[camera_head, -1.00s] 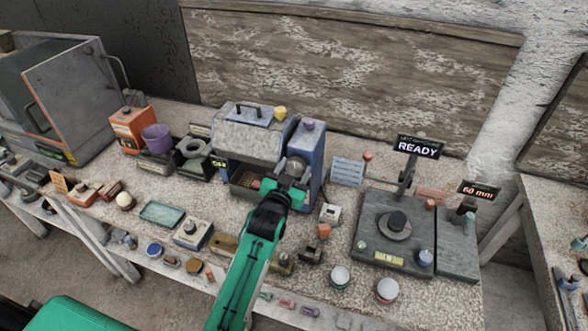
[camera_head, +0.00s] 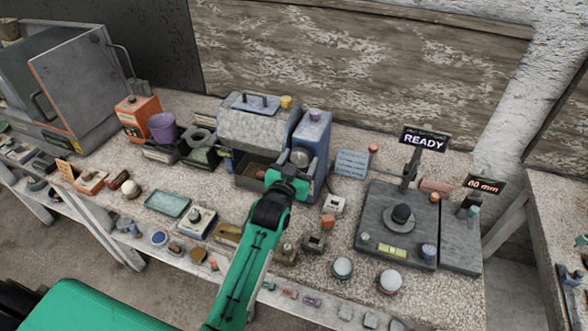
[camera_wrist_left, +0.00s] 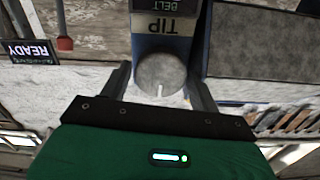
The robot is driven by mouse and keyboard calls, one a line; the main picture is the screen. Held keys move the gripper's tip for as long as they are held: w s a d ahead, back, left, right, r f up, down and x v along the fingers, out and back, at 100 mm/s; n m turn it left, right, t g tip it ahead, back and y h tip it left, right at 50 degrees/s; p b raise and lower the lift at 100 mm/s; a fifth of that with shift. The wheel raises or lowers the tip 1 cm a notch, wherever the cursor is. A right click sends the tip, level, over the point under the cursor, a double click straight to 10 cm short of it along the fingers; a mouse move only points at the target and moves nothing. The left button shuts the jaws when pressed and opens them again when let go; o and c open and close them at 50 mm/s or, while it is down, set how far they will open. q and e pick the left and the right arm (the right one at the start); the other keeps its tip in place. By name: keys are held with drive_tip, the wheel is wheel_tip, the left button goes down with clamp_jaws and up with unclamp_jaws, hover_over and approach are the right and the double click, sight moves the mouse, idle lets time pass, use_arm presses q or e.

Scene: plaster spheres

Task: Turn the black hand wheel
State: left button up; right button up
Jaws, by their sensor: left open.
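The hand wheel (camera_head: 300,156) is a round dark-grey disc on the front of the blue housing (camera_head: 315,128), at the right end of the grey drum machine (camera_head: 250,127). In the left wrist view the wheel (camera_wrist_left: 160,76) looks grey, with a white mark at its rim. A TIP label (camera_wrist_left: 166,25) shows on the housing, upside down. My left gripper (camera_head: 289,176) is just in front of and below the wheel. In the wrist view its open fingers (camera_wrist_left: 160,84) stand on either side of the wheel. I cannot tell whether they touch it. My right gripper is not in view.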

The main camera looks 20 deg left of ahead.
use_arm(q)
drive_tip(key=s+b, duration=0.4)
drive_tip(key=s, duration=0.9)
drive_tip(key=shift+s+a, duration=0.25)
drive_tip(key=shift+s, duration=0.1)
drive_tip(key=shift+f, duration=0.15)
drive_tip(key=s+a+f+g, duration=0.2)
drive_tip(key=s+f+g, duration=0.55)
drive_tip(key=s, duration=0.45)
drive_tip(key=s+a+f+g, duration=0.1)
drive_tip(key=s+f+g, duration=0.65)
drive_tip(key=s, duration=0.45)
wheel_tip(320, 180, down, 31)
drive_tip(key=s+a+f+g, duration=0.1)
drive_tip(key=s+a+f, duration=0.1)
drive_tip(key=s+f, duration=0.8)
drive_tip(key=s+a+f+g, duration=0.1)
drive_tip(key=s+f, duration=0.9)
drive_tip(key=shift+s+a+f+m+y, duration=0.15)
drive_tip(key=shift+a+f+m+y, duration=0.15)
drive_tip(key=shift+a+f+m, duration=0.1)
